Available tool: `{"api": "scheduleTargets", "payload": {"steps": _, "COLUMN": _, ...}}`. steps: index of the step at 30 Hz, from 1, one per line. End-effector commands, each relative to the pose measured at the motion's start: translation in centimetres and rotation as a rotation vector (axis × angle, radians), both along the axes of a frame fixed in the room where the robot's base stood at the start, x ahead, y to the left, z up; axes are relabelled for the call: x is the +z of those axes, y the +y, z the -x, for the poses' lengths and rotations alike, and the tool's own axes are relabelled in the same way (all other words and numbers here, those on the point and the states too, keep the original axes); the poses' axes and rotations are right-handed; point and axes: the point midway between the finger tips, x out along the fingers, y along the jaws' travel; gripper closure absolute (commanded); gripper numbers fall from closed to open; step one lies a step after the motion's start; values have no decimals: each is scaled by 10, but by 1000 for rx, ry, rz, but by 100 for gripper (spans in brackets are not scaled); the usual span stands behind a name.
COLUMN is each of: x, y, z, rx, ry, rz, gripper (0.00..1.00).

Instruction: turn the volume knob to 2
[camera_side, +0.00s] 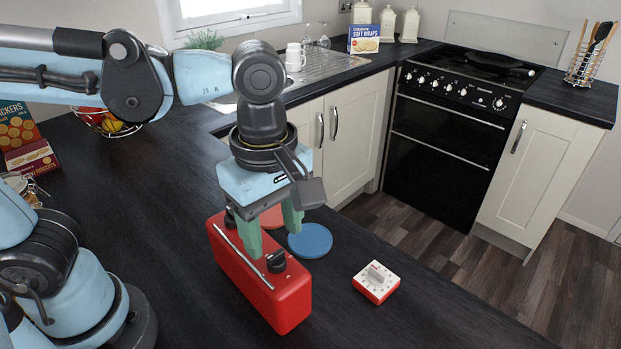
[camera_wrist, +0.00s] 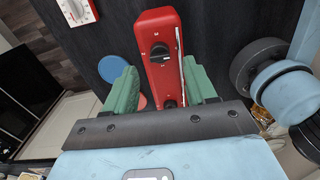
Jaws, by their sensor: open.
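A red radio (camera_side: 290,298) with a silver handle lies on the dark worktop in the side view. A black knob (camera_side: 276,262) stands on its top face. It also shows in the wrist view (camera_wrist: 160,53), with small white marks around it that are too small to read. A second dark knob (camera_wrist: 170,104) is nearer my gripper, partly hidden; I cannot tell from labels which is the volume knob. My gripper (camera_side: 273,243) points down over the radio, its green fingers open and apart. In the wrist view the fingers (camera_wrist: 160,72) straddle the radio's width, holding nothing.
A blue coaster (camera_side: 311,241) and an orange-red one (camera_side: 272,217) lie beside the radio. A white and red timer (camera_side: 376,283) sits to its right, near the worktop edge. Cracker boxes (camera_side: 30,157) and a fruit basket (camera_side: 105,121) stand at the left.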

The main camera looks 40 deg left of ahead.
Motion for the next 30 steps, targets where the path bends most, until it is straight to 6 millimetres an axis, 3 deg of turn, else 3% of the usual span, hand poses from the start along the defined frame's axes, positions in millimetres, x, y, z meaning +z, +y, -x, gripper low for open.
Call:
{"api": "scheduleTargets", "payload": {"steps": 9, "x": -36, "y": 0, "z": 0, "rx": 0, "ry": 0, "rz": 0, "gripper": 44}}
{"api": "scheduleTargets", "payload": {"steps": 24, "x": -46, "y": 0, "z": 0, "rx": 0, "ry": 0, "rz": 0, "gripper": 44}}
{"api": "scheduleTargets", "payload": {"steps": 30, "x": -46, "y": 0, "z": 0, "rx": 0, "ry": 0, "rz": 0, "gripper": 75}}
